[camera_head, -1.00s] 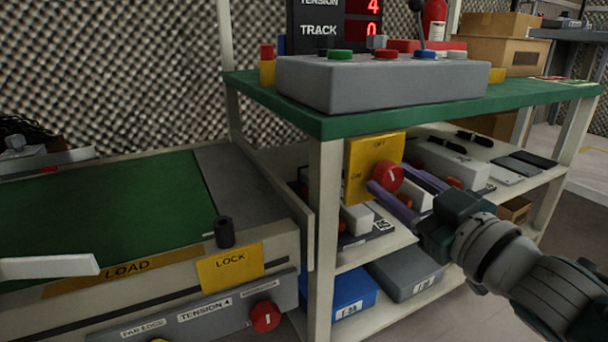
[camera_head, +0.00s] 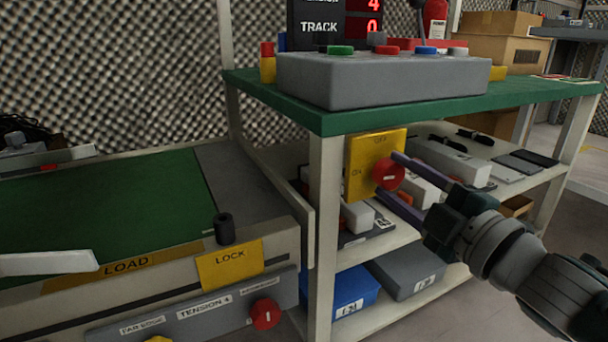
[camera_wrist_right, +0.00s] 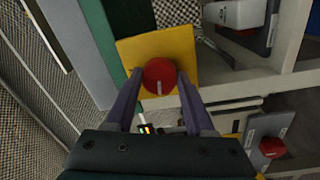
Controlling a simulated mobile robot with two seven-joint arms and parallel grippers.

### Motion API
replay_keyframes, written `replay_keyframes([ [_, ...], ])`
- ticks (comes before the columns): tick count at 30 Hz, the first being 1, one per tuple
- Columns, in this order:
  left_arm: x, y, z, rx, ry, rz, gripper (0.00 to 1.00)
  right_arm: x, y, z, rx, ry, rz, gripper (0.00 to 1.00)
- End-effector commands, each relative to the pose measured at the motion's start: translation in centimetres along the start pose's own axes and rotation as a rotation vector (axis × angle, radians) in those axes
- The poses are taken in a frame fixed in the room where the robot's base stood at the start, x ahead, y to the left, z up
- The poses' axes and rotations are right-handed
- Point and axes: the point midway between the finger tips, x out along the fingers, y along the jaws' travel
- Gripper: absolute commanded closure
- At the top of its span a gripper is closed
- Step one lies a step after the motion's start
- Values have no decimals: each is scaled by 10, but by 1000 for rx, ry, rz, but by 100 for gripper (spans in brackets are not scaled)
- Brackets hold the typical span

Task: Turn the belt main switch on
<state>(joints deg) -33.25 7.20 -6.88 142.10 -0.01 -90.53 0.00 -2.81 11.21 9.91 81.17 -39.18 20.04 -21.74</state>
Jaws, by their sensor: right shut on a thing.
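The belt main switch is a round red knob (camera_head: 388,176) with a white mark, on a yellow plate (camera_head: 360,165) under the green bench top. The plate reads OFF at its top and ON at its left. The white mark lies about level, in line with ON. My right gripper (camera_head: 391,177) is shut on the knob, one purple finger above it and one below. The wrist view shows the knob (camera_wrist_right: 159,77) between the two fingers of the gripper (camera_wrist_right: 158,88), with the yellow plate (camera_wrist_right: 185,50) behind. My left gripper is not in view.
A grey button box (camera_head: 380,82) stands on the green bench (camera_head: 420,112). Shelves below hold boxes and a blue bin (camera_head: 350,292). At left is a green belt (camera_head: 110,200) with a yellow LOCK label (camera_head: 230,266) and another red knob (camera_head: 265,314).

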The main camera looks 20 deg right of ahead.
Motion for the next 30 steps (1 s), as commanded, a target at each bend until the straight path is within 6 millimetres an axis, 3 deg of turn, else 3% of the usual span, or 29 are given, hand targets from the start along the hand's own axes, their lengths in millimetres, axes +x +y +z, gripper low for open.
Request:
replay_keyframes([
  [10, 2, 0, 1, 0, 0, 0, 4, 0, 0, 1, -149, 8, -2, 100],
  [27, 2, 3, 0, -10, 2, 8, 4, 0, 0, 1, -181, 10, -2, 100],
  [28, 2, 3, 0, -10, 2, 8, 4, 0, 0, 0, -181, 10, -2, 44],
  [30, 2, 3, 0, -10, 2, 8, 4, 0, 0, 0, -181, 10, -2, 36],
])
